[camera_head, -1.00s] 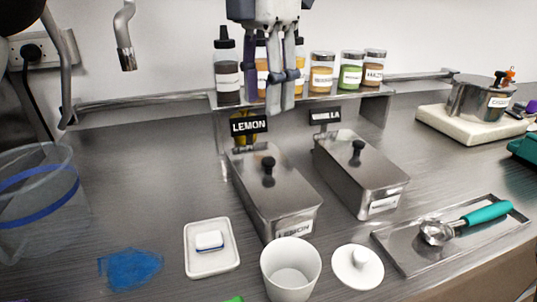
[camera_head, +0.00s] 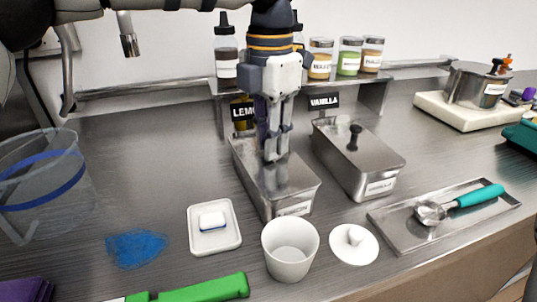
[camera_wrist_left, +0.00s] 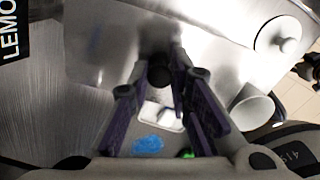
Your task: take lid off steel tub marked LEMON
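The steel tub marked LEMON (camera_head: 292,205) stands mid-counter with its steel lid (camera_head: 245,158) on. My left gripper (camera_head: 272,152) points down over this lid and hides its knob in the head view. In the left wrist view the black knob (camera_wrist_left: 159,73) shows between the fingertips of my left gripper (camera_wrist_left: 160,88). The fingers look spread, with the knob between or just beyond the tips; contact cannot be made out. The LEMON sign (camera_head: 243,112) behind the tub is partly covered by the gripper. My right gripper is not in view.
A lidded VANILLA tub (camera_head: 365,165) stands close on the right. A shelf with bottles and jars (camera_head: 320,58) is behind. A white cup (camera_head: 290,250), round white lid (camera_head: 353,244) and white dish (camera_head: 214,240) are in front. A scoop (camera_head: 430,212) lies on a tray at right.

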